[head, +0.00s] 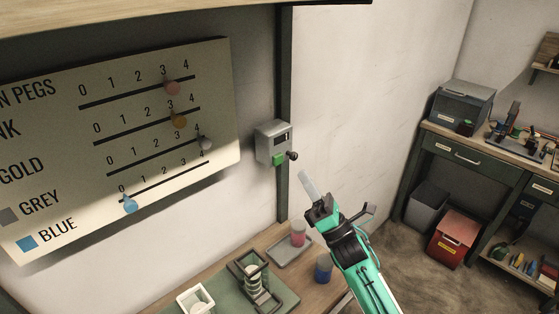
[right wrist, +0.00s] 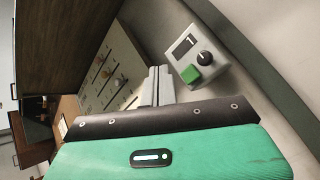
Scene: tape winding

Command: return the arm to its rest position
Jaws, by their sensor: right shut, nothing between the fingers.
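My right gripper (head: 306,177) is raised in front of the wall, its pale fingers shut together with nothing between them. Its shut fingers also show in the right wrist view (right wrist: 159,84). They are near the grey wall box (head: 273,143), apart from it in the head view. In the right wrist view the wall box (right wrist: 196,60) has a green button, a black knob and a display that seems to read 1. My left gripper is not in view.
A peg board (head: 120,150) with coloured pegs hangs on the left wall. The wooden table (head: 228,262) below holds a winding fixture (head: 257,283), a grey tray (head: 290,254) with a pink spool (head: 298,233), a blue spool (head: 323,268) and a white box (head: 195,300). A workbench (head: 460,148) stands right.

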